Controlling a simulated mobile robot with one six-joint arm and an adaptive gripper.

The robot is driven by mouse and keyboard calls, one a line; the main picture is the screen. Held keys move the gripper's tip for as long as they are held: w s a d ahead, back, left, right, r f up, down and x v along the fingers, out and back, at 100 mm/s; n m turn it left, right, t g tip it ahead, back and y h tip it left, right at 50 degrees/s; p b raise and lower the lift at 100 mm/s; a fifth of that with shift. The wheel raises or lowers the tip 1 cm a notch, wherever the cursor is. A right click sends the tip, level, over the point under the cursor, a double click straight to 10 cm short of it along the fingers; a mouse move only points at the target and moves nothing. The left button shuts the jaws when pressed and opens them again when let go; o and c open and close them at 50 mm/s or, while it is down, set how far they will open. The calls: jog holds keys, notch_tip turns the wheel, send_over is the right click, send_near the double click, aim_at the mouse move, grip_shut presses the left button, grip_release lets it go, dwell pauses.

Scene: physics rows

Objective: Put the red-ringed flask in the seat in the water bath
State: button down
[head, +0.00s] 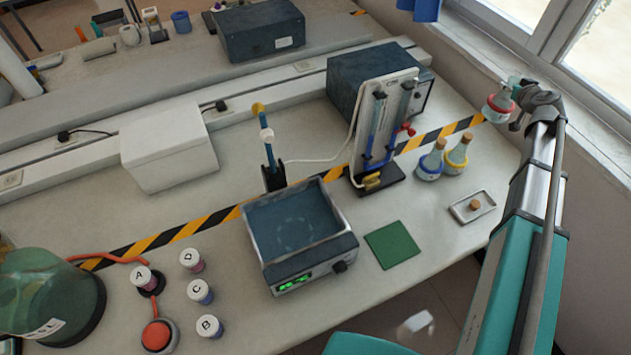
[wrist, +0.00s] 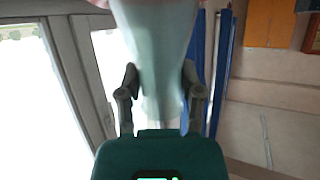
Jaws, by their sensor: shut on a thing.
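The red-ringed flask (head: 496,109) is held up at the right of the head view, above the back right of the bench near the window. My gripper (head: 517,100) is shut on it. In the wrist view my gripper (wrist: 160,90) has one finger on each side of the flask's pale, blurred glass (wrist: 158,50); its red ring is not clear there. The water bath (head: 345,250) stands at the bench's front middle, with a blue basin and a lit green display. A faint round mark shows in the basin; I cannot make out the seat clearly.
Blue-ringed (head: 431,160) and yellow-ringed (head: 457,153) flasks stand on the bench below my gripper. A stand with blue tubes (head: 385,130) rises behind the bath. A small tray (head: 472,206) with a cork and a green mat (head: 392,245) lie to the bath's right. Lettered vials (head: 200,292) stand left.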

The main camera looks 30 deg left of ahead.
notch_tip(320, 180, up, 8)
jog(key=p, duration=0.6)
jog(key=shift+p, duration=0.35)
jog(key=shift+s, duration=0.15)
